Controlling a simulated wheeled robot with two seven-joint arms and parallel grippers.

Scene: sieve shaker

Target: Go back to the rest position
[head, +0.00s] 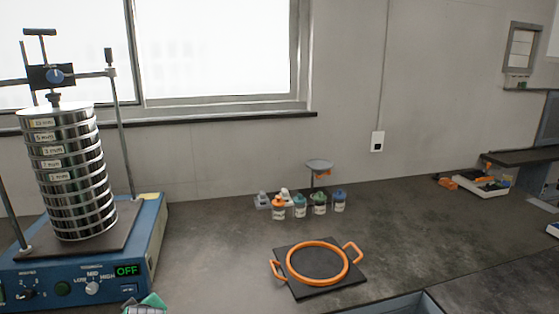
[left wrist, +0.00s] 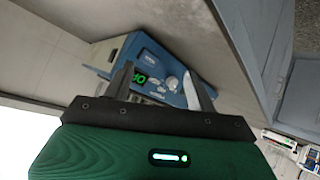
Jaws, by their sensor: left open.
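The sieve shaker (head: 140,255) stands at the left in the head view, with a blue base and a green display reading OFF. A stack of metal sieves (head: 75,175) stands upright on it under a clamp bar. A small green part of my left arm shows at the bottom edge of the head view. In the left wrist view my left gripper (left wrist: 158,70) is open with nothing between its fingers. The shaker's blue front panel (left wrist: 150,55) lies beyond the fingers, partly hidden by them. My right gripper is in neither view.
A dark square plate with an orange two-handled ring (head: 345,267) lies mid-bench. Several small capped jars (head: 300,206) and a grey dish on a stand (head: 319,166) are behind it. A white tray (head: 485,186) sits far right. The bench between is clear.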

